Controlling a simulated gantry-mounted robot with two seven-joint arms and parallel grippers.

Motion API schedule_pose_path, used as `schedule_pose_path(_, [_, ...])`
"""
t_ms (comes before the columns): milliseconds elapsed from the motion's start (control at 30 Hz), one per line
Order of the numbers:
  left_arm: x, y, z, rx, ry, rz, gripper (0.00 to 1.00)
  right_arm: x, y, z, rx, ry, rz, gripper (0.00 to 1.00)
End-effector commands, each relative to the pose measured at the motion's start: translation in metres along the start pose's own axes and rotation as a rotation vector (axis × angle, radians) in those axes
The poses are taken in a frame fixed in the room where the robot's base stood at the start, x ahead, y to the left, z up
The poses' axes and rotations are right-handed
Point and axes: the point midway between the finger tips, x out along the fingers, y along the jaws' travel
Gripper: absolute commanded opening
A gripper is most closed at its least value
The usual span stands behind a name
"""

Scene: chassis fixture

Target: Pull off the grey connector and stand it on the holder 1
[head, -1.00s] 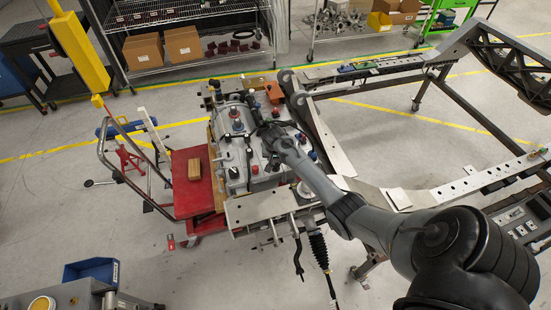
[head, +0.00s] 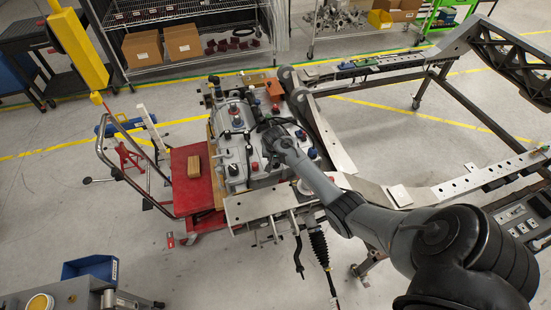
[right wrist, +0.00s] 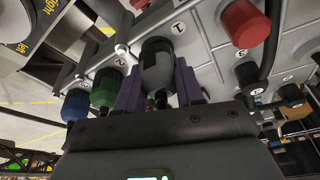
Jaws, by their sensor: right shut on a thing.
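My right gripper (right wrist: 158,88) has purple fingers that are shut around the grey connector (right wrist: 158,65), a rounded dark grey plug. A plate marked 1 (right wrist: 178,27) is right beside the connector in the right wrist view. Whether the connector is seated or lifted clear is hard to tell. In the head view my right gripper (head: 268,128) is over the grey battery-like unit (head: 265,177), and the connector is hidden there by the wrist. I cannot make out holder 1 for sure beyond that number. My left gripper is not in view.
Green (right wrist: 107,88) and blue (right wrist: 75,105) connectors stand close to the fingers, with a red cap (right wrist: 245,22) on the other side. Black cables run nearby. A red cart (head: 190,192) with a wooden block (head: 198,168) is left of the unit; the metal chassis frame (head: 470,183) is right.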

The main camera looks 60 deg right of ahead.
Motion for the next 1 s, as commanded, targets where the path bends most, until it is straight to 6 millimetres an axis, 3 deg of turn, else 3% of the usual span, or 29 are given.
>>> schedule_pose_path(600, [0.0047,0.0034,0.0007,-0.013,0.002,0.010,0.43,0.0098,0.0000,0.0032,0.000,-0.001,0.000,0.00])
schedule_pose_path(633, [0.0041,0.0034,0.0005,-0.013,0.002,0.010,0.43,0.0089,-0.0001,0.0028,0.000,0.000,0.000,0.41])
schedule_pose_path(800, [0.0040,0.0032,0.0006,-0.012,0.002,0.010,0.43,0.0088,0.0000,0.0028,0.000,0.000,0.000,0.67])
schedule_pose_path(1000, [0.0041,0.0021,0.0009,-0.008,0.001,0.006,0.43,0.0088,0.0001,0.0028,0.000,0.000,0.000,0.67])
